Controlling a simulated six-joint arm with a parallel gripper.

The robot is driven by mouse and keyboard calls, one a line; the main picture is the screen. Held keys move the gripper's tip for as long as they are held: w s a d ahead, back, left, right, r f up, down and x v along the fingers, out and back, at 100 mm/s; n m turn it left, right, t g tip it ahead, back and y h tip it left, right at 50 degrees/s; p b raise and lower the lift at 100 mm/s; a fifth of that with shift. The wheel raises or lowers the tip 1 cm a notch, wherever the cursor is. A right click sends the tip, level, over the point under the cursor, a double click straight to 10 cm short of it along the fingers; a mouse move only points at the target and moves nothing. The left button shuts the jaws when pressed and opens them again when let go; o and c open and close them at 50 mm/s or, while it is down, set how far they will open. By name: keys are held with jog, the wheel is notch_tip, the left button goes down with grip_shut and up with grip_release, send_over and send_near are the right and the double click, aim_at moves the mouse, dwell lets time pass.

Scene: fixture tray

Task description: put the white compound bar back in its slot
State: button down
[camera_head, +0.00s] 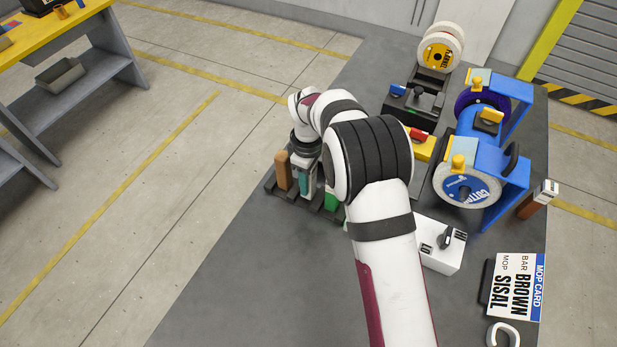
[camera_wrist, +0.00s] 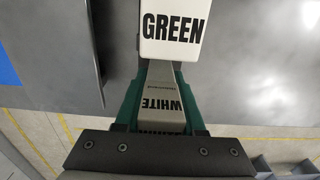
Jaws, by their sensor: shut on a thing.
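The white bar, with WHITE on its end label (camera_wrist: 163,103), is between the green fingers of my gripper (camera_wrist: 161,85) in the wrist view. My gripper is shut on it. In the head view my gripper (camera_head: 305,181) points down over the dark bar rack (camera_head: 270,187), between a brown bar (camera_head: 282,171) and a green bar (camera_head: 331,201). The lower end of the white bar is hidden, so I cannot tell whether it is in its slot or above it. The end labelled GREEN (camera_wrist: 171,36) is close beyond the white bar in the wrist view.
My arm hides the rack's right part. A white box with a knob (camera_head: 440,245), a blue stand with wheels (camera_head: 500,160) and a mop card (camera_head: 515,285) stand to the right. The grey table is clear in front and left of the arm.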

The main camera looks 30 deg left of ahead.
jog(key=shift+f, duration=0.45)
jog(key=shift+c, duration=2.2)
grip_release()
notch_tip(320, 180, up, 16)
jog(key=shift+a+f, duration=0.1)
jog(key=shift+f, duration=0.15)
jog(key=shift+r, duration=0.25)
jog(key=s+d+r+m, duration=0.2)
jog(key=s+d+m, duration=0.25)
jog(key=d, duration=0.25)
jog(key=s+d+r+m+y, duration=0.1)
jog(key=s+d+r+m, duration=0.2)
jog(key=d+m, duration=0.35)
jog(key=s+d+r+m, duration=0.2)
jog(key=s+d+m, duration=0.15)
jog(key=d, duration=0.55)
jog(key=s+d+f+m, duration=0.2)
jog(key=s+m, duration=0.2)
jog(key=s, duration=0.3)
jog(key=s+d+f+m+y, duration=0.1)
jog(key=s+d+f+m, duration=0.1)
jog(key=s+m, duration=0.3)
jog(key=shift+s+d+f, duration=0.4)
jog(key=shift+s+d, duration=0.45)
jog(key=shift+s, duration=0.25)
